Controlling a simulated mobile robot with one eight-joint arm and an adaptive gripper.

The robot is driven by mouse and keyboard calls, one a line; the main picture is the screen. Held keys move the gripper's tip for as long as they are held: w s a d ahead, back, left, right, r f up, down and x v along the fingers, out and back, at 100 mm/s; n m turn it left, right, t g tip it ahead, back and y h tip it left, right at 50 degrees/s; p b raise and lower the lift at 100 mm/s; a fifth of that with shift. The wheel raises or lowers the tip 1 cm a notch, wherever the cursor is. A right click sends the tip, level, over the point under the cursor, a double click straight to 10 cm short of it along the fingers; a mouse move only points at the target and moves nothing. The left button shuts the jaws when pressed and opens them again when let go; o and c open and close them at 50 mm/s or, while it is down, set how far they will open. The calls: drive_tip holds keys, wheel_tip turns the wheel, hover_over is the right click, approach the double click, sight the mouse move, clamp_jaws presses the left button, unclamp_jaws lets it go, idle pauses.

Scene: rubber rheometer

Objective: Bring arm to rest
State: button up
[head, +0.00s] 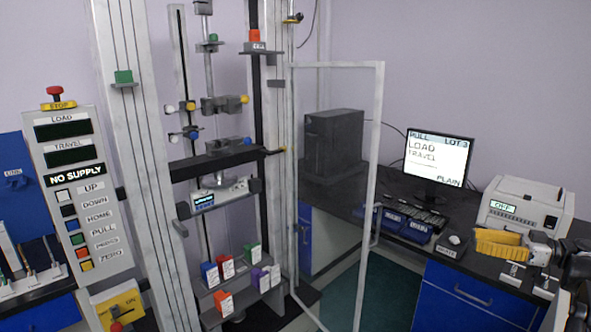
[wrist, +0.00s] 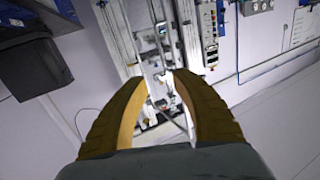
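My gripper (wrist: 160,78) shows in the wrist view with its two tan, ribbed fingers apart. Nothing shows clamped between them; the tall testing machine (wrist: 143,35) appears farther off through the gap. The picture is tilted.
The testing frame (head: 140,160) stands left, with a clear-panelled door (head: 379,150) swung out. A control panel (head: 62,150) reads "NO SUPPLY".

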drive_tip(key=w+a+r+m+g+h, duration=0.1)
drive_tip(key=a+r+m+h, duration=0.1)
drive_tip(key=a, duration=0.6)
drive_tip(key=w+a+r+m+g+h, duration=0.1)
drive_tip(key=a+r+m, duration=0.15)
drive_tip(key=a, duration=0.45)
drive_tip(key=s+a+r+m+h, duration=0.2)
drive_tip(key=s+a+m+h, duration=0.3)
drive_tip(key=a, duration=0.6)
drive_tip(key=s+a+f+g+h, duration=0.1)
drive_tip(key=s+a+f+h, duration=0.1)
drive_tip(key=s+a, duration=0.35)
drive_tip(key=s+a+f+h, duration=0.1)
drive_tip(key=s+a+h, duration=0.1)
drive_tip(key=s, duration=0.7)
drive_tip(key=s+f+m+t+h, duration=0.2)
drive_tip(key=s+f, duration=0.4)
drive_tip(key=s, duration=0.5)
drive_tip(key=shift+s+f+h, duration=0.2)
drive_tip(key=shift+s+h, duration=0.1)
drive_tip(key=shift+h, duration=0.5)
